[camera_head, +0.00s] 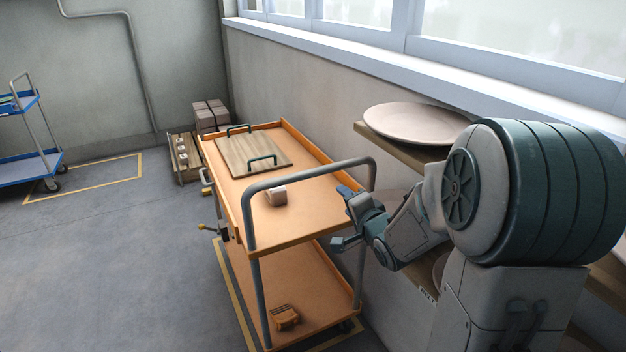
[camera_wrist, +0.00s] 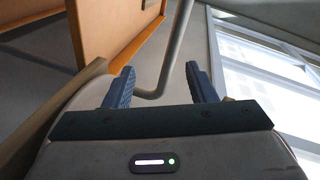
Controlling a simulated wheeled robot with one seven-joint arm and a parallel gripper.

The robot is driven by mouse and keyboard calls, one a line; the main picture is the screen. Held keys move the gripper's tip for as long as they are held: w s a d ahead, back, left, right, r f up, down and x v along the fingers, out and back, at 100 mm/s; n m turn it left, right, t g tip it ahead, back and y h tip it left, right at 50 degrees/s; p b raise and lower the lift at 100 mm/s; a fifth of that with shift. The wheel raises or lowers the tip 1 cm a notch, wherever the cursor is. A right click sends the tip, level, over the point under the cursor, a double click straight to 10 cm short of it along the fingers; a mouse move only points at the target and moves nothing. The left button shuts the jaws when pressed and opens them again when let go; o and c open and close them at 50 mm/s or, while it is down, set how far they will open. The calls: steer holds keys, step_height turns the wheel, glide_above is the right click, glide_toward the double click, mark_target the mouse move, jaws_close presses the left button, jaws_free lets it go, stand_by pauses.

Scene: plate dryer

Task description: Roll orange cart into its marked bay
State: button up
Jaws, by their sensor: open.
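The orange cart (camera_head: 300,208) stands beside the wall in the head view, with a grey tube handle (camera_head: 310,172) at its near end. Yellow floor lines (camera_head: 230,290) run along its left side and show again near its front right wheel. My gripper (camera_head: 343,217) is open at the right of the handle, by the cart's near right corner. In the wrist view the handle's grey tube (camera_wrist: 172,65) passes between the two blue fingers of my gripper (camera_wrist: 160,85). I cannot tell whether they touch it. The cart's orange side panel (camera_wrist: 115,35) is at the upper left.
A wooden board with green handles (camera_head: 252,152) and a small block lie on the cart's top; another block (camera_head: 285,317) lies below. A blue cart (camera_head: 30,140) stands far left near another yellow outline. Shelves with a round plate (camera_head: 415,122) flank the right. The left floor is open.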

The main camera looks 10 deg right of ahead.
mark_target(317, 174)
steer(key=w+a+y, duration=0.1)
steer(key=w+a, duration=0.1)
steer(key=w, duration=0.3)
steer(key=w+a+m+t+b, duration=0.1)
steer(key=w, duration=0.5)
steer(key=w+a+m+y, duration=0.1)
steer(key=w+a, duration=0.1)
steer(key=w, duration=0.3)
steer(key=shift+w+a+f+t+y, duration=0.2)
steer(key=shift+a+f+t+y, duration=0.1)
steer(key=shift+a+t, duration=0.1)
steer(key=shift+d, duration=0.1)
jaws_close()
steer(key=shift+r, duration=0.1)
stand_by(0.6)
